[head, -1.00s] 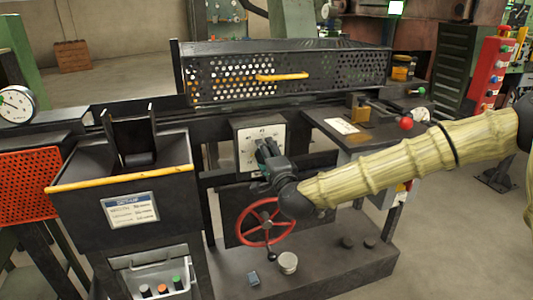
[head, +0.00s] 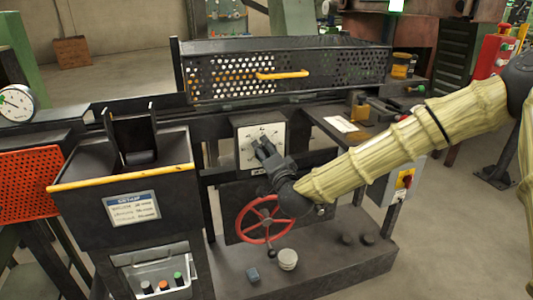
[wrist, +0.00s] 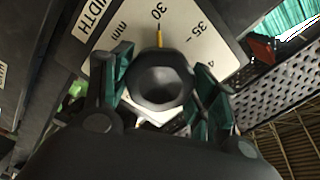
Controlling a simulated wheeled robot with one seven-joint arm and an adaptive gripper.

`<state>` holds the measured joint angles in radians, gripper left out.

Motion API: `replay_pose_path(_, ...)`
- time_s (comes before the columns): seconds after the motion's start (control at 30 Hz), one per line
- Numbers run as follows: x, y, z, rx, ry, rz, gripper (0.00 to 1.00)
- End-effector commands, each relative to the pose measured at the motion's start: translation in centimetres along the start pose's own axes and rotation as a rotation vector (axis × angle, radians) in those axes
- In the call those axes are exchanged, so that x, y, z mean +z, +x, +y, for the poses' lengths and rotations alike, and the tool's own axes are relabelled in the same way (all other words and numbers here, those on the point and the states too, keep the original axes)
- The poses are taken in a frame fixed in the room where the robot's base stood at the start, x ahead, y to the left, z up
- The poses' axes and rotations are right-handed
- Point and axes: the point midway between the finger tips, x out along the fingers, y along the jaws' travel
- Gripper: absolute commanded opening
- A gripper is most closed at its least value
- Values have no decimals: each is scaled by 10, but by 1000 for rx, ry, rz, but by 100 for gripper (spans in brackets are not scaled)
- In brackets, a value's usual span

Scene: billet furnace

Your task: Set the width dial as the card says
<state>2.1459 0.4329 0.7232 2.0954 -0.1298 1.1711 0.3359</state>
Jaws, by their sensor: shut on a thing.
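The width dial (head: 270,132) is a white square plate on the machine front. Its face (wrist: 205,38) reads "WIDTH mm" in the wrist view, with 30, 35 and a partly cut-off number. The dark faceted knob (wrist: 160,82) sits at its middle, and its yellow pointer (wrist: 160,38) points at about 30. My gripper (head: 262,150) is at the dial; in the wrist view its teal-padded fingers stand on both sides of the knob, shut on it. The setup card (head: 132,207) is on the dark box at left; its lines are too small to read surely.
A red handwheel (head: 262,220) is just below the dial. A perforated guard with a yellow handle (head: 282,76) runs above it. A side shelf with a paper (head: 341,124) is to the right. A small cup (head: 288,260) stands on the base below.

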Motion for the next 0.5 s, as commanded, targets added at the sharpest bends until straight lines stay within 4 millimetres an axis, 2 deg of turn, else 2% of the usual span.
replay_pose_path(0.17,1,-1,1,2,-1,-3,35)
replay_pose_path(0.2,1,-1,1,2,-1,-3,61)
replay_pose_path(0.3,1,0,1,2,0,-3,79)
replay_pose_path(0.5,1,0,1,1,0,-2,81)
